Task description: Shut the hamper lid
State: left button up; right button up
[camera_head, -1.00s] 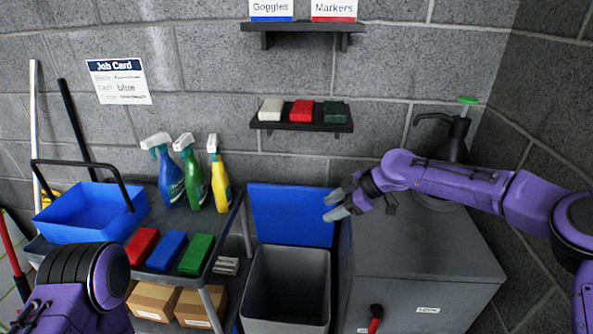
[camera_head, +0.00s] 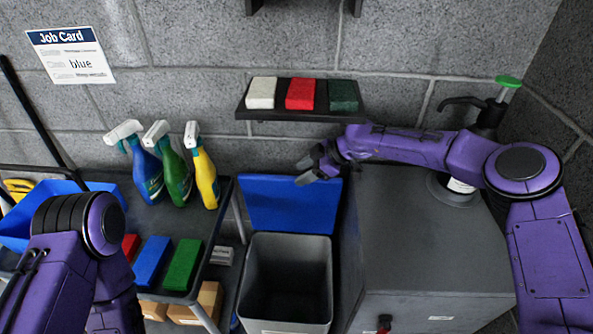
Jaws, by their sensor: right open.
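The hamper (camera_head: 287,312) is a grey bin on the floor between the cart and the grey cabinet. Its blue lid (camera_head: 283,205) stands upright behind the dark opening, leaning at the wall side. My right gripper (camera_head: 306,169) is open and empty. In the picture it overlaps the lid's upper right edge; I cannot tell whether it touches. My left arm (camera_head: 75,235) shows at the lower left, but its gripper is out of view.
The grey cabinet (camera_head: 425,245) stands right of the hamper, with a black pump bottle (camera_head: 488,122) on top. A cart (camera_head: 206,252) at left carries spray bottles (camera_head: 180,178) and colored pads (camera_head: 183,264). A shelf with pads (camera_head: 300,113) hangs above the lid.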

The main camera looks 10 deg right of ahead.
aim_at(294, 176)
jog(key=w+a+f, duration=0.2)
jog(key=f, duration=0.1)
jog(key=shift+w+a+f, duration=0.1)
jog(key=shift+w+f, duration=0.1)
jog(key=shift+f, duration=0.05)
jog(key=shift+s+r, duration=0.25)
jog(key=shift+s, duration=0.15)
jog(key=shift+c, duration=0.3)
pick_arm(q)
jog(key=shift+w+r, duration=0.3)
jog(key=shift+r, duration=0.05)
pick_arm(e)
jog(key=shift+f, duration=0.1)
grip_shut()
jog(key=shift+s, duration=0.1)
